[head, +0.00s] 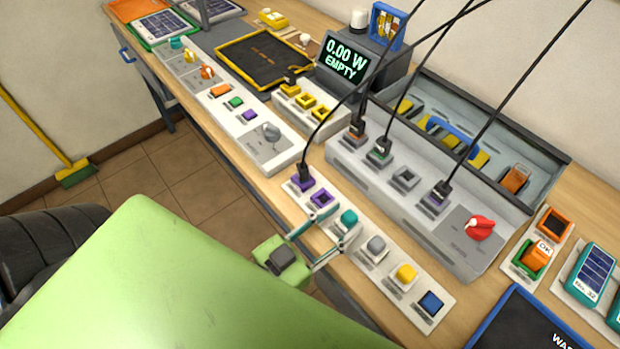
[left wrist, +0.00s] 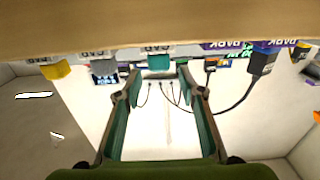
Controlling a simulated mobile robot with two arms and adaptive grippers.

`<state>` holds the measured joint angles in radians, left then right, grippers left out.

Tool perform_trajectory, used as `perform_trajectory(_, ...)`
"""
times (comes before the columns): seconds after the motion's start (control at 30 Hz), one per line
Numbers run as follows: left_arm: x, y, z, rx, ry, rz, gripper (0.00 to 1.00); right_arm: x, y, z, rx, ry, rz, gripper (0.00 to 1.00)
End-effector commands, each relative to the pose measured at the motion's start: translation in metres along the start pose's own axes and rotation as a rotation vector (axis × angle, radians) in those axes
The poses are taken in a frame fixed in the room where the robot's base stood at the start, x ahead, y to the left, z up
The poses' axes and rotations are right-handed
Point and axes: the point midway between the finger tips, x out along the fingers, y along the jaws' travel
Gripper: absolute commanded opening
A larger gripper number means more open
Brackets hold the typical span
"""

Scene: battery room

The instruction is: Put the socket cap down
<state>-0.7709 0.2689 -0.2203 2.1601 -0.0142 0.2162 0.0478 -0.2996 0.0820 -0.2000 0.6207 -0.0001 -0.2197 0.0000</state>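The teal cap (head: 348,216) sits on the pale strip (head: 392,262) along the table's front edge, in a row with a grey cap (head: 376,243), a yellow cap (head: 405,272) and a blue square piece (head: 430,302). My left gripper (head: 342,226) is open, its fingers on either side of the teal cap. In the left wrist view the teal cap (left wrist: 158,62) shows between the fingertips (left wrist: 158,72), with a gap on each side. The cap's underside is hidden. My right gripper is not in view.
A black plug (head: 304,178) with a cable stands in a purple socket on the strip, close to the left gripper. Behind is a grey panel (head: 340,155) with more cabled plugs and a red knob (head: 480,228). A display (head: 345,62) reads "0.00 W EMPTY".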

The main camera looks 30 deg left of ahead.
Motion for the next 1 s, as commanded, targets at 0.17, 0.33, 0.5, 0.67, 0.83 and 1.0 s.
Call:
perform_trajectory(0.17,-0.040,0.001,0.003,-0.001,-0.006,0.001,0.36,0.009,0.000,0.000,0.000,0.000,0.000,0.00)
perform_trajectory(0.33,-0.069,0.001,0.002,0.000,-0.004,0.002,0.36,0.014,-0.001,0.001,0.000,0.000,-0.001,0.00)
perform_trajectory(0.5,-0.088,0.000,0.001,0.001,-0.002,0.001,0.36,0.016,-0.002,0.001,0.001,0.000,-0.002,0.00)
perform_trajectory(0.67,-0.095,0.000,0.000,0.001,0.001,0.001,0.36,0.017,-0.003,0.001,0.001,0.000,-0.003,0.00)
perform_trajectory(0.83,-0.095,0.000,0.000,0.001,0.002,0.001,0.36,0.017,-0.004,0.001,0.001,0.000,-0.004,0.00)
perform_trajectory(1.0,-0.095,-0.006,0.039,0.007,-0.068,-0.013,0.36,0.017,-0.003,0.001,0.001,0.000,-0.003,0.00)
